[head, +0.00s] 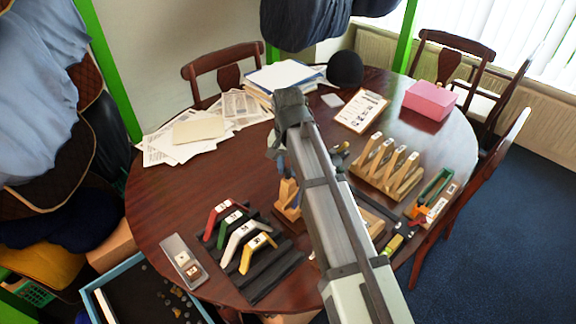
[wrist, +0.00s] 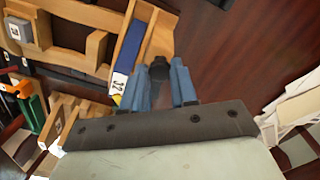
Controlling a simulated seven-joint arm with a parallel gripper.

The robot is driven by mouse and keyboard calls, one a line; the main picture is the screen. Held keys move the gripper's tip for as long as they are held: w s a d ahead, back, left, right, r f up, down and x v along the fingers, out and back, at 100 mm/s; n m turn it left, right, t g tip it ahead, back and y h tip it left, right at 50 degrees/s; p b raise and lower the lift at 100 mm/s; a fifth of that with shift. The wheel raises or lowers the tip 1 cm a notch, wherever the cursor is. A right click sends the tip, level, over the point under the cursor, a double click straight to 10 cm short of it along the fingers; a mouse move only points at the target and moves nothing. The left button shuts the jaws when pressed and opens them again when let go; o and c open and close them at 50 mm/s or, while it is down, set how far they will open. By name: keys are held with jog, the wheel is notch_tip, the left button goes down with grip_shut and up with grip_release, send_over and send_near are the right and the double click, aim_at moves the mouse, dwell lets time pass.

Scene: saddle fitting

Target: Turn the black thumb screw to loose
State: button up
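The black thumb screw (wrist: 158,69) shows in the wrist view as a dark round knob on a wooden fixture (wrist: 162,38) with a blue strip (wrist: 130,48) and a white "32" label. My gripper (wrist: 160,72) has two blue fingers that stand apart, with their tips at either side of the screw. In the head view my arm hides the screw and most of my gripper. Part of a wooden stand (head: 288,200) shows just left of the arm.
A black rack (head: 275,276) with several coloured angled pieces stands front left, beside a grey tray (head: 184,262). Wooden holders (head: 385,170), a clipboard (head: 361,111) and a pink box (head: 430,100) are to the right. Papers lie at the back.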

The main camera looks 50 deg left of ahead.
grip_shut()
jog(key=shift+n, duration=0.4)
jog(key=n, duration=0.6)
jog(key=shift+n, duration=0.4)
jog(key=n, duration=0.6)
jog(key=shift+n, duration=0.5)
jog(key=o, duration=0.5)
grip_release()
